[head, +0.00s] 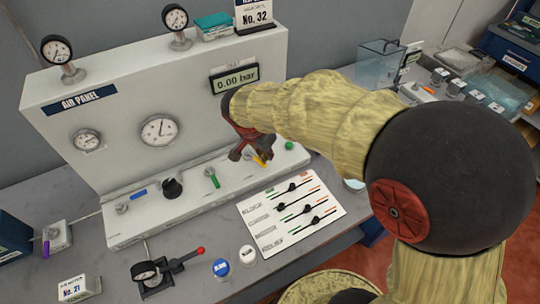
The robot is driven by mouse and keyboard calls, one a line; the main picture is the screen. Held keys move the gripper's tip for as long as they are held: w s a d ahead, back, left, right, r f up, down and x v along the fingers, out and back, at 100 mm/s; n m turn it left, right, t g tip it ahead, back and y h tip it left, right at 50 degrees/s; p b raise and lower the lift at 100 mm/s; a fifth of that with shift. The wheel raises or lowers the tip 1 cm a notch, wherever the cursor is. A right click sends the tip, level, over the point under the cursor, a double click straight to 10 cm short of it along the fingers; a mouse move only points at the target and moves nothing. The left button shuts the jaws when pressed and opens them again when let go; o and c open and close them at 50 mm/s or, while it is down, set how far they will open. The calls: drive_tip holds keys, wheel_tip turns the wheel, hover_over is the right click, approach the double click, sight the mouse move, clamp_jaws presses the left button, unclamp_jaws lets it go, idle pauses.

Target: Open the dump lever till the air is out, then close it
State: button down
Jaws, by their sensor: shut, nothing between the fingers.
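The air panel (110,120) is a white console with a sloped front ledge. A yellow lever (259,160) on the ledge is partly hidden by my gripper (247,155), which is shut and empty at or just above it. I cannot tell whether they touch. A green lever (212,177) and a blue lever (138,195) are further left on the ledge. No readable label tells which is the dump lever. The digital display (235,79) reads 0.00 bar. Round gauges (158,130) sit on the panel face and on top.
A black knob (172,187) and a green button (290,145) are also on the ledge. A small gauge device with a red-tipped handle (165,271) and blue and white caps (221,267) stand on the grey bench.

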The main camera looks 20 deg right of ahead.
drive_tip(key=shift+s+a+f+m, duration=0.1)
drive_tip(key=shift+a+m, duration=0.15)
drive_tip(key=shift+m, duration=0.05)
drive_tip(key=shift+s+a+b, duration=0.3)
drive_tip(key=shift+a+b, duration=0.05)
drive_tip(key=shift+b, duration=0.1)
